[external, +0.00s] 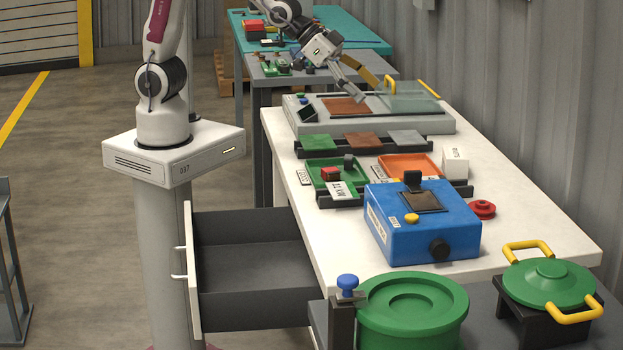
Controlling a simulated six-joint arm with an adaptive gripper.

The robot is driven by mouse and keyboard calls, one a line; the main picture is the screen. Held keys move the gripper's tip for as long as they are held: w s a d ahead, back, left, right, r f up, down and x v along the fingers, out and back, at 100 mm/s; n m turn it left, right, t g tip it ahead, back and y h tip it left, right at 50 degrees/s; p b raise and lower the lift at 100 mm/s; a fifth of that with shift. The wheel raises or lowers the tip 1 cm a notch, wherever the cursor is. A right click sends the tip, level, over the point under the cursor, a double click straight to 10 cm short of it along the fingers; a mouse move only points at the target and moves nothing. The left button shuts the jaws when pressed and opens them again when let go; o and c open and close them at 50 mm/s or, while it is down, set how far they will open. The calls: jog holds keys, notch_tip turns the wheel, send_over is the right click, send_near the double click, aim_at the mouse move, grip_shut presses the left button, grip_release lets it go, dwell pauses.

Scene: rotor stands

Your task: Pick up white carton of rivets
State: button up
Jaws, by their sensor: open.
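The white carton (455,165) is a small box with dark print on a pale upper face. It stands on the right side of the white workbench, just right of the orange tray (408,167). My gripper (366,92) is open and empty, pointing down to the right above the grey machine (440,122) at the back of the bench. It is behind and to the left of the carton, well apart from it.
A blue box (430,240) with a black knob stands in front of the carton, and a red round part (482,209) lies nearby. A green tray (337,172) and several coloured plates lie left. A drawer (250,255) stands open.

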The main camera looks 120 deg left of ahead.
jog(key=w+a+f+n+t+y, duration=0.1)
jog(key=w+a+f, duration=0.25)
jog(key=a, duration=0.25)
jog(key=w+a+f+n+y, duration=0.1)
jog(key=w+a+f, duration=0.2)
jog(key=a+f, duration=0.25)
jog(key=n+t+y, duration=0.1)
jog(key=y, duration=0.1)
send_near(450, 153)
jog(key=x, duration=0.4)
jog(key=shift+s+a+f, duration=0.1)
jog(key=shift+s+a, duration=0.1)
jog(key=shift+w, duration=0.1)
jog(key=shift+x, duration=1.25)
jog(key=shift+x, duration=2.55)
